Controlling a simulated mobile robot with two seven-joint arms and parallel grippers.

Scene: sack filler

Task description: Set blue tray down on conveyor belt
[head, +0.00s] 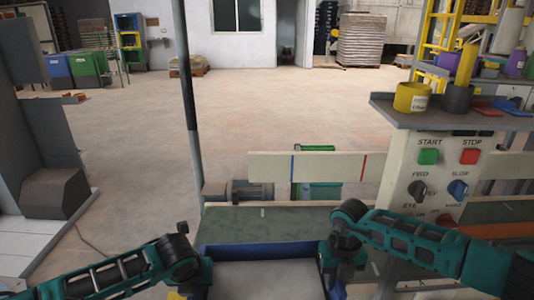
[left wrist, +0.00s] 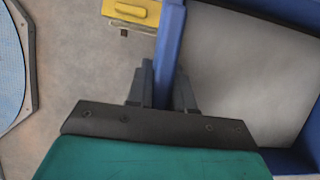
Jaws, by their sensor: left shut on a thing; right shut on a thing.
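The blue tray (head: 262,251) is at the bottom centre of the head view, with blue walls and a pale grey, empty-looking floor. Its near side is cut off by the frame. My left gripper (left wrist: 162,90) is shut on the tray's left wall (left wrist: 170,40), one finger on each side. My right gripper (head: 328,268) is shut on the tray's right wall; its fingertips are mostly hidden. The dull green conveyor belt (head: 265,222) runs left to right just beyond the tray. I cannot tell whether the tray touches it.
A pale guard rail (head: 325,165) and a motor (head: 248,192) stand behind the belt. The control panel (head: 428,185) with buttons and knobs rises at right, under a grey shelf (head: 450,115). A dark post (head: 188,100) stands at left. A yellow object (left wrist: 132,12) shows beside the tray.

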